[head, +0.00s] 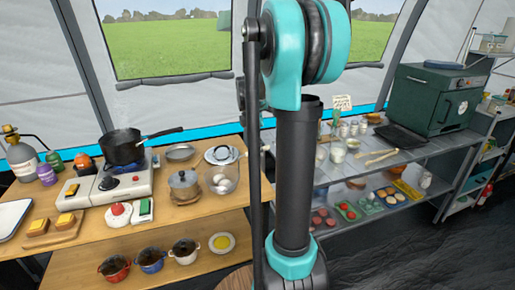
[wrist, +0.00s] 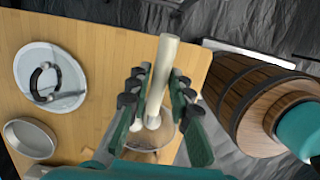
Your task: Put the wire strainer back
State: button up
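My gripper (wrist: 160,72) has its two green fingers close on either side of a pale, round handle (wrist: 166,62), seemingly gripping it. I take this as the wire strainer's handle. Its lower end meets a see-through round bowl shape with white eggs; I cannot tell strainer mesh from bowl there. In the head view a see-through bowl (head: 234,184) with eggs stands on the wooden table, left of my arm.
A round plate or lid (wrist: 65,77) and a shallow pan (wrist: 28,140) lie beside the bowl on the wooden table (wrist: 100,30). A wooden barrel (wrist: 240,95) stands off its edge. A pot (head: 122,148) sits on the stove. A grey shelf (head: 400,155) at right is crowded.

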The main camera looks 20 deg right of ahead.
jog(key=shift+o, duration=1.2)
jog(key=shift+r, duration=0.1)
notch_tip(320, 180, up, 12)
jog(key=a, duration=0.2)
jog(key=s+a+f+m+t, duration=0.2)
jog(key=s+a+f+m, duration=0.2)
jog(key=s+f+m, duration=0.5)
jog(key=s+a+f+m+t+y, duration=0.1)
jog(key=s+a+f+m, duration=0.3)
jog(key=s+f+m, duration=0.5)
jog(key=s+f+t, duration=0.1)
jog(key=s+f, duration=0.3)
jog(key=f, duration=0.3)
jog(key=shift+a+y, duration=0.3)
jog(key=shift+a, duration=0.1)
